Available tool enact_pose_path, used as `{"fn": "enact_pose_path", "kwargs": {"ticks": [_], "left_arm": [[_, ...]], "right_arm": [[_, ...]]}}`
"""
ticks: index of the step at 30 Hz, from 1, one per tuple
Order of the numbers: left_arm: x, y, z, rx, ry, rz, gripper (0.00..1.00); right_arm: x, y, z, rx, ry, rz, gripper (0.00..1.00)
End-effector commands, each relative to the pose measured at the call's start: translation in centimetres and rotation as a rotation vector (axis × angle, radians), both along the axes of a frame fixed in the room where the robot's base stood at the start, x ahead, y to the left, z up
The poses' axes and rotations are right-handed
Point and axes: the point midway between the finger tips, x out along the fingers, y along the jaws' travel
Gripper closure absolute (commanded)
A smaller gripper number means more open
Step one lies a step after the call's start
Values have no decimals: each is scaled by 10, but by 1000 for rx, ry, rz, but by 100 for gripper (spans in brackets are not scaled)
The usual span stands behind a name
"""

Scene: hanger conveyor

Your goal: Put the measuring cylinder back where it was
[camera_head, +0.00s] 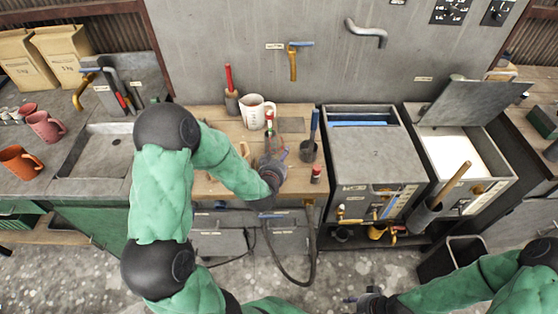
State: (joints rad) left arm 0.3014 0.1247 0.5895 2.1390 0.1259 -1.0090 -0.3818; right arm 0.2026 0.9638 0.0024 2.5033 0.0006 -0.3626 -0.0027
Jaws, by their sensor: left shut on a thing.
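My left gripper (270,148) is over the wooden worktop, shut on a slim thing at its fingertips. A narrow pale piece with red and green marks (269,120) shows just beyond the fingers, in front of the white mug. This may be the measuring cylinder, but it is too small and too covered by the gripper to be sure. I cannot tell whether its base touches the worktop. My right gripper (368,299) is low at the bottom edge, away from the worktop, and its fingers are unclear.
The wooden worktop (212,188) also holds a white mug (257,111), a red-handled tool in a holder (231,95), a blue-handled brush in a dark cup (309,149) and a small red-capped bottle (316,173). A sink (100,150) is left; metal tanks (372,155) are right.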

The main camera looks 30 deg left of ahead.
Motion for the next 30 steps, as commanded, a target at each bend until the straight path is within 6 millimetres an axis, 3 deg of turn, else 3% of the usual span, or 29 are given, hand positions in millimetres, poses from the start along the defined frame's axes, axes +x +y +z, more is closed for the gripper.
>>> {"fn": "enact_pose_path", "kwargs": {"ticks": [11, 12, 14, 30], "left_arm": [[1, 0, -3, 2, -4, 1, 88], [0, 0, -3, 0, -2, 1, 23], [0, 0, -3, 0, -1, 1, 6], [-5, -1, 4, 0, -2, 1, 5]], "right_arm": [[0, 0, -4, 0, 0, 0, 57], [0, 0, -4, 0, 0, 0, 57], [0, 0, -3, 0, 0, 0, 57], [0, 0, 2, 0, 0, 0, 57]]}}
